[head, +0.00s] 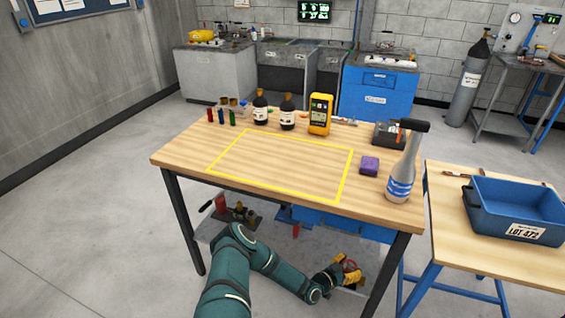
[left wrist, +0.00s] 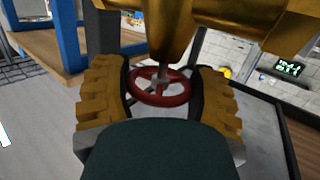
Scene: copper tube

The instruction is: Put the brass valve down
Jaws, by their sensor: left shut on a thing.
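The brass valve (left wrist: 185,28) fills the top of the left wrist view, with its red handwheel (left wrist: 160,92) below. My left gripper (left wrist: 160,75) has its ridged fingers on both sides of the handwheel and is shut on the valve. In the head view my left gripper (head: 345,273) is low, in front of the workbench's right part and below its top. The red of the valve (head: 351,265) shows there, small and partly hidden by the gripper. My right gripper is not in view.
A yellow outline (head: 280,134) marks an empty area on the wooden bench top (head: 180,158). Bottles, a yellow meter (head: 320,114), a purple block (head: 369,166) and a spray bottle (head: 402,170) stand around it. A lower shelf (head: 262,235) holds items. A blue bin (head: 515,211) sits on the right table.

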